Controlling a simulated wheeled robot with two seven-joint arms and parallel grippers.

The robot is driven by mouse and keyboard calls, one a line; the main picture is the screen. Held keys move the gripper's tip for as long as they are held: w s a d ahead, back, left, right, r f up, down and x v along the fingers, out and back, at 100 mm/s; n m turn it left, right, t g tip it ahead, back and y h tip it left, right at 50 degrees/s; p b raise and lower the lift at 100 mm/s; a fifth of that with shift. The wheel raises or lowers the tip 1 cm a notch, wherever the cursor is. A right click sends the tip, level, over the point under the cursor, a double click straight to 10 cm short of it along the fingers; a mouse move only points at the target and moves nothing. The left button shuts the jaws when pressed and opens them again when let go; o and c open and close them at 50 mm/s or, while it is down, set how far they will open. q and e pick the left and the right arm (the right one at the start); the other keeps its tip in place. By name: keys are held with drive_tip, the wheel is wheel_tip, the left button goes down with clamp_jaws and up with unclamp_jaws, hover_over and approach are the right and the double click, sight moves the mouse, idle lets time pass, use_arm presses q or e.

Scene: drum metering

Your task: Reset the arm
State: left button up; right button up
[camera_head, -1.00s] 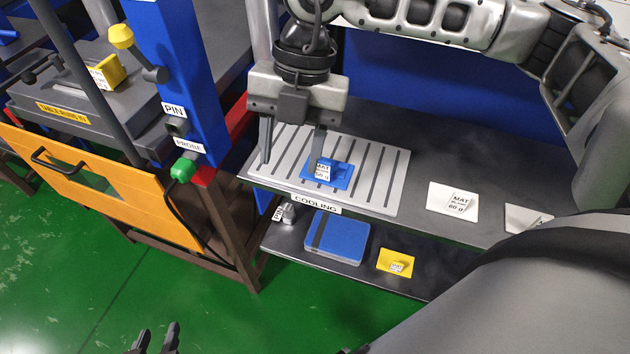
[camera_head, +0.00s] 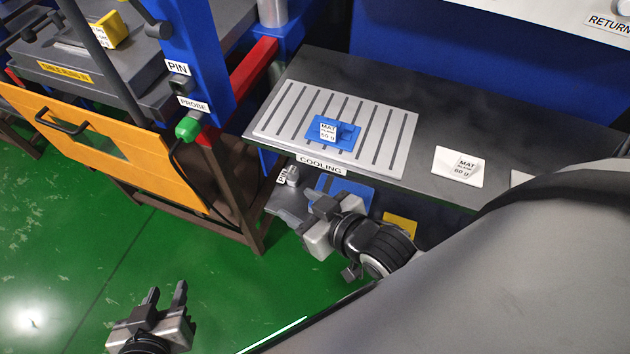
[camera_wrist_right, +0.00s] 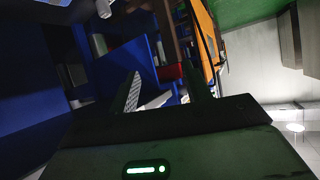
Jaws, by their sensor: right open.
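My right gripper (camera_head: 300,207) is low in the head view, in front of the shelf unit and below the cooling rack's front edge. It is open with nothing between its fingers, which also show apart in the right wrist view (camera_wrist_right: 162,88). My left gripper (camera_head: 167,293) is at the bottom left over the green floor, its two fingers apart and empty. A blue mat (camera_head: 349,144) with a white label lies on the slotted grey cooling rack (camera_head: 283,110), clear of both grippers.
A white labelled mat (camera_head: 447,166) lies right of the rack. On the lower shelf, a blue block (camera_head: 352,190) and a yellow card (camera_head: 401,224) are partly hidden by my right arm. The orange-fronted machine (camera_head: 150,172) with a green probe (camera_head: 187,128) stands left. The floor between is free.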

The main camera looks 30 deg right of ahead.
drive_tip(key=s+f, duration=0.1)
drive_tip(key=s+d+f+g, duration=0.1)
drive_tip(key=shift+s+f, duration=0.3)
drive_tip(key=shift+s, duration=0.1)
idle(1.0)
